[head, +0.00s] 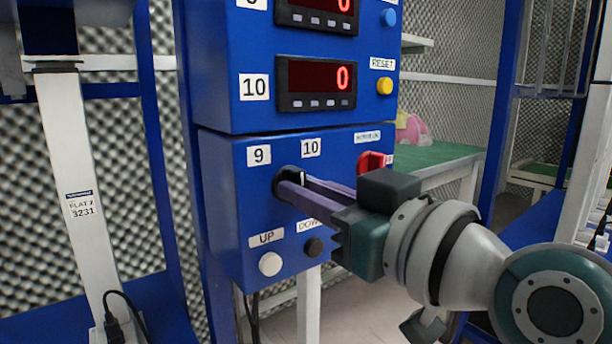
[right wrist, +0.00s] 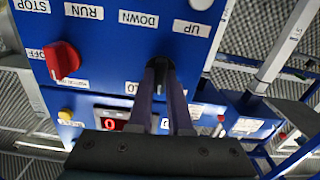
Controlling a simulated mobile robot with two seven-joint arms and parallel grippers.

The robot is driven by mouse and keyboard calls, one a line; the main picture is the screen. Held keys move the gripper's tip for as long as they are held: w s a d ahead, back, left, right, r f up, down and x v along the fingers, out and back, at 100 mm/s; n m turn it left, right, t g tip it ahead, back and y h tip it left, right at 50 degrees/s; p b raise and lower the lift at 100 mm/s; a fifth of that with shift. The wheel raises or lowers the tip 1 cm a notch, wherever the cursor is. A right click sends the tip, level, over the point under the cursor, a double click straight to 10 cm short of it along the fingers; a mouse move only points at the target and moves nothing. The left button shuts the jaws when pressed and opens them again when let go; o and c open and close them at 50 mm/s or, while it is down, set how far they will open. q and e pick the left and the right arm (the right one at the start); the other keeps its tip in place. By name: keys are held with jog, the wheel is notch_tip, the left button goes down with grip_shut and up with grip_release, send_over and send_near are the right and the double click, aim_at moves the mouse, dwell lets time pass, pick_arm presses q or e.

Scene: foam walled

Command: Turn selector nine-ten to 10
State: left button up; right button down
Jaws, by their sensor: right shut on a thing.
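The selector nine-ten (head: 284,178) is a black knob on the front of the blue control box, between the labels 9 (head: 259,155) and 10 (head: 310,148). My right gripper (head: 298,186) is shut on the selector, its two purple fingers reaching in from the right. The fingers hide part of the knob, so I cannot tell which label it points at. In the right wrist view the black selector (right wrist: 160,66) sits between the fingertips. My left gripper is not in view.
A white UP button (head: 271,263) and a black DOWN button (head: 313,246) sit below the selector. A red switch (head: 372,162) is to its right. Displays (head: 316,82) above read 0, beside a yellow RESET button (head: 384,86). A green table (head: 450,156) stands behind.

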jog(key=m+p, duration=0.1)
jog(key=m, duration=0.5)
jog(key=shift+m+p, duration=0.3)
jog(key=shift+p, duration=0.1)
dwell(0.4)
jog(key=c, duration=0.8)
grip_release()
jog(key=shift+c, duration=0.2)
